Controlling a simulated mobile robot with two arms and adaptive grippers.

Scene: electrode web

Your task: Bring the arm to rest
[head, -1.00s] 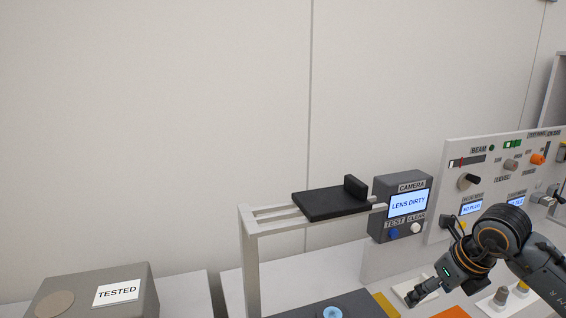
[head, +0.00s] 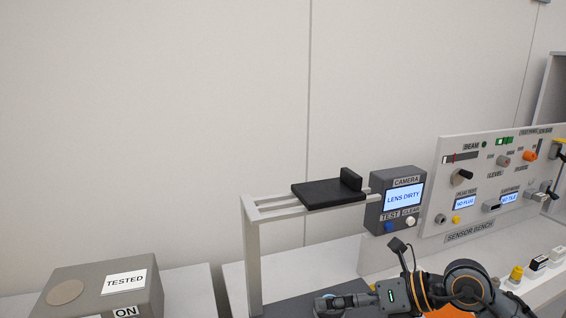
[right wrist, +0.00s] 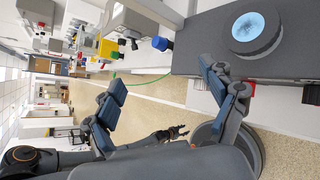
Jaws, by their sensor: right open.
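In the head view my right arm comes in low from the right, and its gripper (head: 332,303) is at the bottom edge, in front of the frame with the black sliding plate. In the right wrist view the right gripper (right wrist: 163,78) is open, with nothing between its two fingers.
A white frame (head: 252,265) carries a black plate (head: 325,194). Beside it a camera box (head: 376,216) reads "LENS DIRTY". The sensor bench panel (head: 435,205) stands at right. A grey box marked "TESTED" (head: 72,272) is at left. The wall behind is bare.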

